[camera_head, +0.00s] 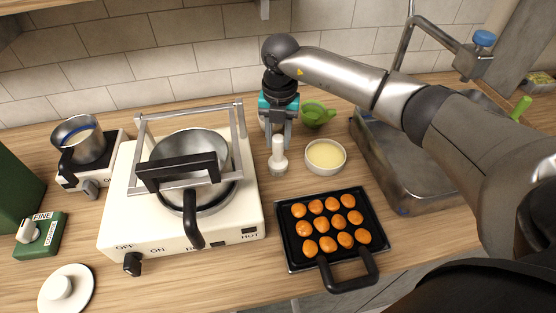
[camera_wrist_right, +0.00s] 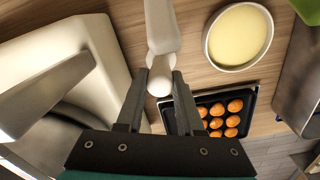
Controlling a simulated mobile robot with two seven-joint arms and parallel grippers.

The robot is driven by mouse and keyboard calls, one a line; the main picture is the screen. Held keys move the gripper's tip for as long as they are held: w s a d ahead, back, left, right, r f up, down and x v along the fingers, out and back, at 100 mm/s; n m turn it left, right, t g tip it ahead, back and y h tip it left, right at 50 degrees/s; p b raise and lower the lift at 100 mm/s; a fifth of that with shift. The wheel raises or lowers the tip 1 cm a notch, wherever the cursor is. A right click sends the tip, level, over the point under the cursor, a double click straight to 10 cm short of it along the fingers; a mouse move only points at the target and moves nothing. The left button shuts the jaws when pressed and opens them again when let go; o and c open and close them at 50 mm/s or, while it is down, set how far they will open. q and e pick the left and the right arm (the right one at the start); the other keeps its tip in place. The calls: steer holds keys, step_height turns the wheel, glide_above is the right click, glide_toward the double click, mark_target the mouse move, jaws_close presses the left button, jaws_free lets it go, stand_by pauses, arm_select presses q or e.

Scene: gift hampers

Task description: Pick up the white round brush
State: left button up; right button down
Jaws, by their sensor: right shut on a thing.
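The white round brush (camera_head: 278,158) is upright at the back of the counter, between the stove and a bowl. My right gripper (camera_head: 278,138) reaches down over it from above and is shut on it. In the right wrist view the brush (camera_wrist_right: 163,30) runs between the two fingers of the gripper (camera_wrist_right: 159,78). I cannot tell whether the brush touches the counter. My left gripper is not in view.
A white bowl of pale yellow liquid (camera_head: 325,156) stands close right of the brush. A white stove (camera_head: 118,215) with a framed pot is to the left. A black tray (camera_head: 290,257) of orange-brown buns lies in front. A green jug (camera_head: 316,115) stands behind, a metal sink (camera_head: 405,190) at right.

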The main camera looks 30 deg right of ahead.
step_height(320, 180, up, 20)
stand_by(0.6)
stand_by(0.5)
